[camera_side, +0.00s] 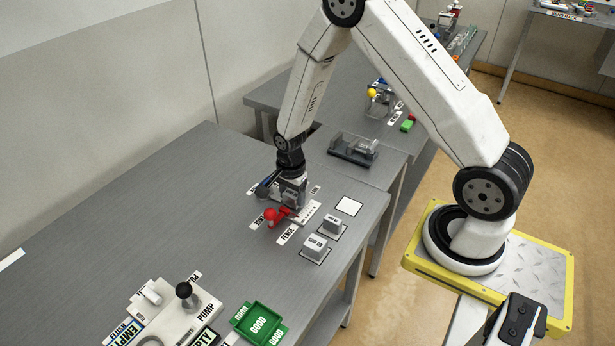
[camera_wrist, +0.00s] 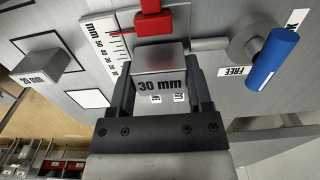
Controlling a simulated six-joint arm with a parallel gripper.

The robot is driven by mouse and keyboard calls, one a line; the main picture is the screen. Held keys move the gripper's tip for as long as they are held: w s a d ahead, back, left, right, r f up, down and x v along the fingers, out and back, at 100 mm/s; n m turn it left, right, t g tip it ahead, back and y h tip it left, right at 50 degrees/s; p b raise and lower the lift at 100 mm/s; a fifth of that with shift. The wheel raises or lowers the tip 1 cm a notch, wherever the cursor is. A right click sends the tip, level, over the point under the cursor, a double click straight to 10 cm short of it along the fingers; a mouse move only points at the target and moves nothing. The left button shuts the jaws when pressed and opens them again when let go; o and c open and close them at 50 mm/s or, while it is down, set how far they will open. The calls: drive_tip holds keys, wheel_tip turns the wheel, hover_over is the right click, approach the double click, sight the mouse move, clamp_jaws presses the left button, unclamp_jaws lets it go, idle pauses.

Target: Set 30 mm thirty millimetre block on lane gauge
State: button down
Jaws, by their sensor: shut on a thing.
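My gripper (camera_side: 291,200) is over the lane gauge in the side view. In the wrist view its two dark fingers (camera_wrist: 161,92) are shut on the sides of the grey block marked 30 mm (camera_wrist: 160,60). The lane gauge shows as a white mm scale (camera_wrist: 102,45) left of the block, with a red part (camera_wrist: 151,18) and red pointer just beyond the block. A grey rod and round piece (camera_wrist: 245,42) with a blue handle (camera_wrist: 273,58) lie to the right, by a FREE label. I cannot tell whether the block touches the gauge's bed.
In the side view two grey blocks, (camera_side: 333,223) and (camera_side: 315,246), stand on squares near the bench edge, beside an empty white square (camera_side: 349,206). A pump panel (camera_side: 172,314) and green GOOD tray (camera_side: 259,323) are at the front.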

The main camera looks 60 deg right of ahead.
sight(292, 194)
drive_tip(key=shift+f, duration=0.15)
unclamp_jaws()
drive_tip(key=shift+r, duration=0.2)
drive_tip(key=shift+r, duration=6)
